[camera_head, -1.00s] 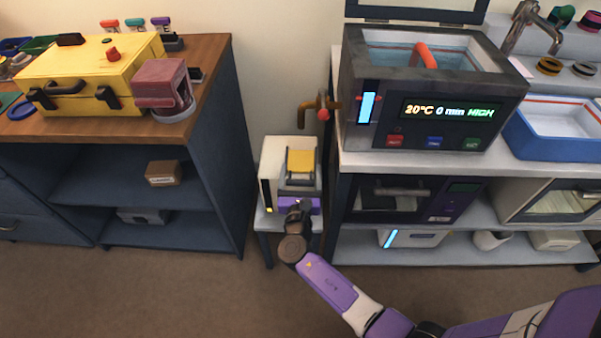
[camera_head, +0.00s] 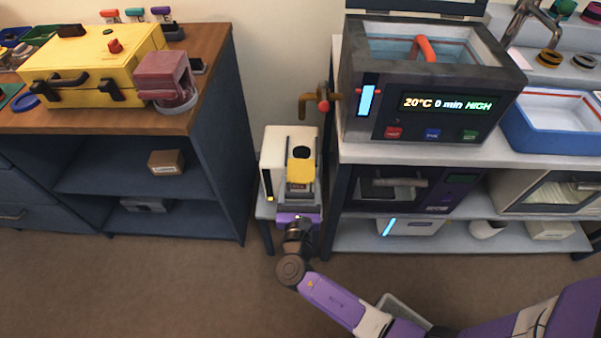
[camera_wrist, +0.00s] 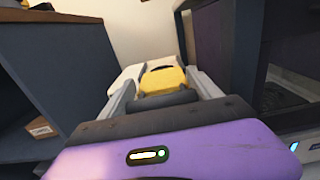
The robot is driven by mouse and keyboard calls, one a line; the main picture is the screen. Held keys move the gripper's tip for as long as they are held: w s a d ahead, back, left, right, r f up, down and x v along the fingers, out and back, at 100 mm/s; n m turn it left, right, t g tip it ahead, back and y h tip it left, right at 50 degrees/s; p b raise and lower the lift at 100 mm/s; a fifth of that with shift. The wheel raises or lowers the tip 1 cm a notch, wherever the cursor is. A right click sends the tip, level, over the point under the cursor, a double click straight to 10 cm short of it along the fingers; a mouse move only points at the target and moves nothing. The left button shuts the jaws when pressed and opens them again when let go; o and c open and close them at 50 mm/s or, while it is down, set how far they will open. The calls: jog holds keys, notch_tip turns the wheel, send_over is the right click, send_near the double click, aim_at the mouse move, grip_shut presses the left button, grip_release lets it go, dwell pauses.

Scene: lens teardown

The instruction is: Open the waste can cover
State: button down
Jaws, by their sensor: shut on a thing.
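The waste can (camera_head: 275,163) is a white box on a small stand between the two benches, in the middle of the head view. Its yellow cover (camera_head: 301,171) lies toward my side of the top, and a dark round opening (camera_head: 301,152) shows behind it. My gripper (camera_head: 300,192) is at the near side of the can, shut on the cover. In the wrist view the yellow cover (camera_wrist: 163,80) sits between my two grey fingers, with a dark slot beyond it. The exact contact is hidden by the gripper body.
A dark shelf unit (camera_head: 215,165) stands close on the left. On the right is a bench (camera_head: 345,155) with a heating bath (camera_head: 365,120) on it. A pipe with a red valve (camera_head: 322,103) is behind the can. A pale tray (camera_head: 405,308) lies beyond my arm.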

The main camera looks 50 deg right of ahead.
jog(key=shift+c, duration=0.6)
grip_release()
jog(key=shift+v, duration=3.9)
